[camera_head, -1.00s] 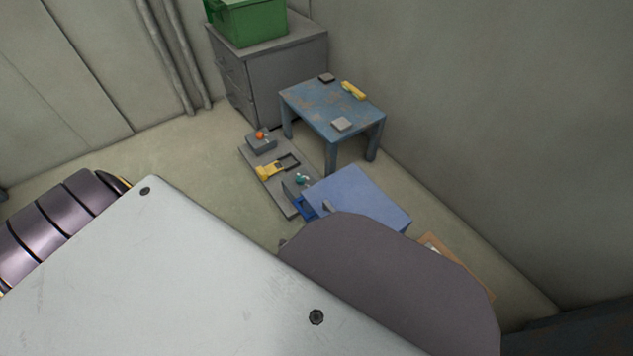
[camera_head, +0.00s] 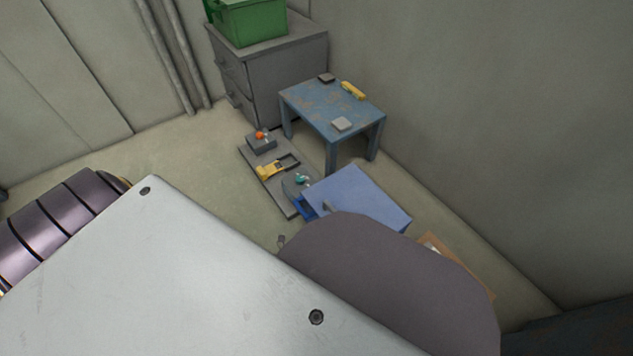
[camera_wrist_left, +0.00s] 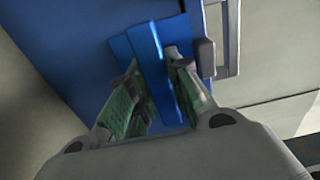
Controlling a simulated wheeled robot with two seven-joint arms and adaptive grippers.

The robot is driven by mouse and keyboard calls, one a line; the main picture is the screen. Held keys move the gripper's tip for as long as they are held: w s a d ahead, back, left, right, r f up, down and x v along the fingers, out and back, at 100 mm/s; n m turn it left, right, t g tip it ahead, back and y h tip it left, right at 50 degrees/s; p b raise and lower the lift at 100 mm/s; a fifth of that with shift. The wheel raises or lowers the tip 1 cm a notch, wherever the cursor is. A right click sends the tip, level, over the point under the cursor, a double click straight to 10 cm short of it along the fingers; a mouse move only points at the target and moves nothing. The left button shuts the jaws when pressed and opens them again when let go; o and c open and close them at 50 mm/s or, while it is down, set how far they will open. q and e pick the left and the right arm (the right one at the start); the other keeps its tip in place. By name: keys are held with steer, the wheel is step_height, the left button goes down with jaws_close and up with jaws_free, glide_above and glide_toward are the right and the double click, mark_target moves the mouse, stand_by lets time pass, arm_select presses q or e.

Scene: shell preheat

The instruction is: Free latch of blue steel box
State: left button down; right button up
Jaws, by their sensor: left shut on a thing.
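The blue steel box (camera_head: 358,196) stands on the floor in front of the small table in the head view, its lower part hidden behind my own body. In the left wrist view its blue face (camera_wrist_left: 75,35) fills the upper left. A brighter blue upright latch piece (camera_wrist_left: 148,50) stands out from that face. My left gripper (camera_wrist_left: 154,66), with green pads, is shut on this blue piece, one finger on each side. A grey handle-like bracket (camera_wrist_left: 228,40) is to its right. My right gripper is not in view.
A grey floor board (camera_head: 256,165) with a yellow clamp-like part (camera_head: 271,170) and an orange-topped block (camera_head: 262,141) lies beside the box. Behind are a worn blue table (camera_head: 325,103), a grey drawer cabinet (camera_head: 275,75) and a green crate (camera_head: 250,20). Open floor is at left.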

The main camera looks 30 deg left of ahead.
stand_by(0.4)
arm_select(q)
steer(key=c, duration=1.6)
jaws_free()
steer(key=v, duration=1.2)
steer(key=shift+s, duration=0.1)
